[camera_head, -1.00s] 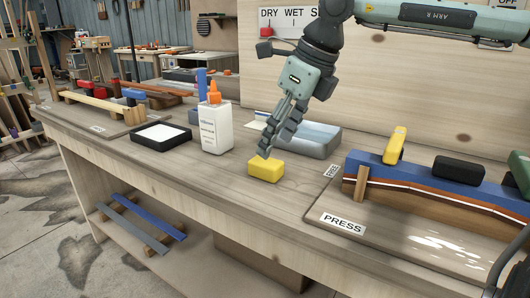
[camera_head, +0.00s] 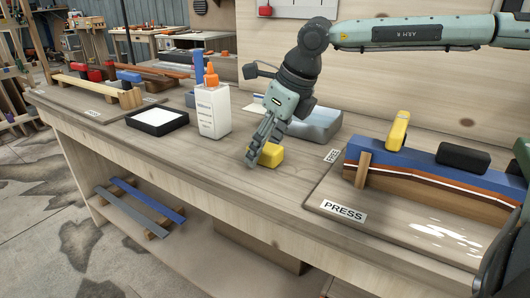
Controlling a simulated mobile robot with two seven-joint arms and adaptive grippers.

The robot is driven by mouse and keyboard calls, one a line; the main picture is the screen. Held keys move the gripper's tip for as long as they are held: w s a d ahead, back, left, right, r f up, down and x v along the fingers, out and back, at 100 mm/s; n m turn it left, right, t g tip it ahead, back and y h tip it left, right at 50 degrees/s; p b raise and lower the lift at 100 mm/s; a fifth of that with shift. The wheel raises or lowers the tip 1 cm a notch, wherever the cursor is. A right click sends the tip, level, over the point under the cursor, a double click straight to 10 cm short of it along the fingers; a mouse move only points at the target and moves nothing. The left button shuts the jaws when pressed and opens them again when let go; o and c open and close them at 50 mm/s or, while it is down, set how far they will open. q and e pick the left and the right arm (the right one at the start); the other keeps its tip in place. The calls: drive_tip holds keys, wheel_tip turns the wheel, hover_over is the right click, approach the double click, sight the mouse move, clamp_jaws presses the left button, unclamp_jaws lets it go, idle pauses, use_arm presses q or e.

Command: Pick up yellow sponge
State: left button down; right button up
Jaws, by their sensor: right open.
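The yellow sponge (camera_head: 272,155) lies on the wooden workbench (camera_head: 230,177), right of the white glue bottle. My right gripper (camera_head: 256,156) reaches down from above and is open. Its fingers are low over the bench at the sponge's left side and hide part of that side. I cannot tell whether they touch the sponge. My left gripper is not in view.
The white glue bottle (camera_head: 212,108) with an orange cap stands left of my right gripper. A grey-blue block (camera_head: 318,125) lies behind the sponge. The press board (camera_head: 400,232) with the clamped curved stringer is at right. A black tray (camera_head: 157,121) sits at left.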

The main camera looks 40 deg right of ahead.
drive_tip(key=c, duration=1)
drive_tip(key=shift+r, duration=0.15)
drive_tip(key=shift+c, duration=0.2)
